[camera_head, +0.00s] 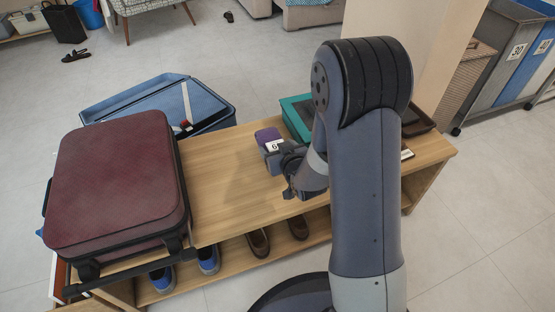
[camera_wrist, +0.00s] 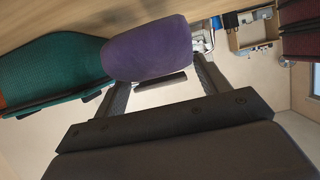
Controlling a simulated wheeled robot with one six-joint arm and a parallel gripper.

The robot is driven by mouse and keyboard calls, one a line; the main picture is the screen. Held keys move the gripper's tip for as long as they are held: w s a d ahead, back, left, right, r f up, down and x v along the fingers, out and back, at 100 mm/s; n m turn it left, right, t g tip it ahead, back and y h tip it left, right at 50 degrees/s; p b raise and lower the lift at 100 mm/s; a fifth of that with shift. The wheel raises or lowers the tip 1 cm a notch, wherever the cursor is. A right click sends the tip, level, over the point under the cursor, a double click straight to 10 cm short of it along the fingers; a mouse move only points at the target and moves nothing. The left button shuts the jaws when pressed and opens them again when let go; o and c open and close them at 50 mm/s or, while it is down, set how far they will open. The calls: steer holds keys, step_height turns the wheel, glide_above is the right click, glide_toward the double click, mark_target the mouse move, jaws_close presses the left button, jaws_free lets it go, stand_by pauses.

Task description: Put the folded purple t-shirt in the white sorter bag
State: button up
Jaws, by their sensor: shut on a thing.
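The folded purple t-shirt (camera_head: 265,134) is a compact rounded bundle above the wooden bench top. My gripper (camera_head: 279,156) is shut on it, and a white tag with a dark numeral shows where they meet. In the wrist view the purple t-shirt (camera_wrist: 150,48) sits at the far end of the two dark fingers, its near edge between them. The laundry sorter (camera_head: 512,62) stands on the floor at the upper right. It has grey, blue and pale bags side by side with numbered tags, cut off by the picture edge; which bag counts as white is hard to tell.
A teal case (camera_head: 294,117) lies beyond my arm. Shoes (camera_head: 258,243) sit on the shelf below. A beige pillar (camera_head: 440,40) and wicker hamper (camera_head: 467,80) stand before the sorter.

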steer(key=shift+f+b, duration=0.65)
steer(key=shift+f, duration=1.1)
steer(key=shift+f+b, duration=0.2)
steer(key=shift+b, duration=0.1)
steer(key=o, duration=1.1)
steer(key=shift+c, duration=0.2)
steer(key=shift+r, duration=0.1)
